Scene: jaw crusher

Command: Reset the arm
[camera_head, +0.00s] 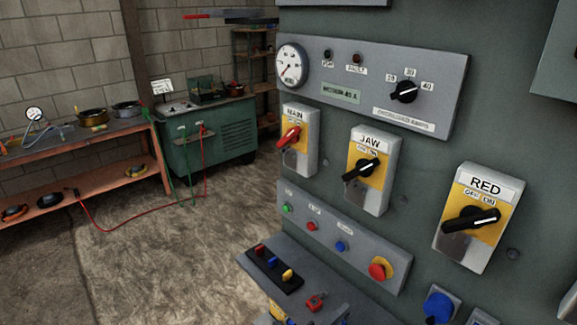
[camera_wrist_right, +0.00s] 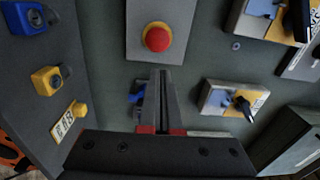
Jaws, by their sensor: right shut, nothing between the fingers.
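My right gripper (camera_wrist_right: 160,78) shows in the wrist view, shut and empty, its dark fingers together above red parts at their base. Its tips lie just below a red mushroom button (camera_wrist_right: 157,38) on a grey plate in that view. In the head view this button (camera_head: 380,268) sits on a yellow disc at the panel's lower right. I cannot make out the right gripper clearly in the head view. My left gripper is in neither view.
The green wall carries rotary switches MAIN (camera_head: 290,138), JAW (camera_head: 362,169) and RED (camera_head: 470,218). A gauge panel (camera_head: 440,85) is above them. A ledge (camera_head: 250,258) with coloured parts juts out below. A bench (camera_head: 70,135) and green cabinet (camera_head: 225,143) stand left; floor between is mostly clear.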

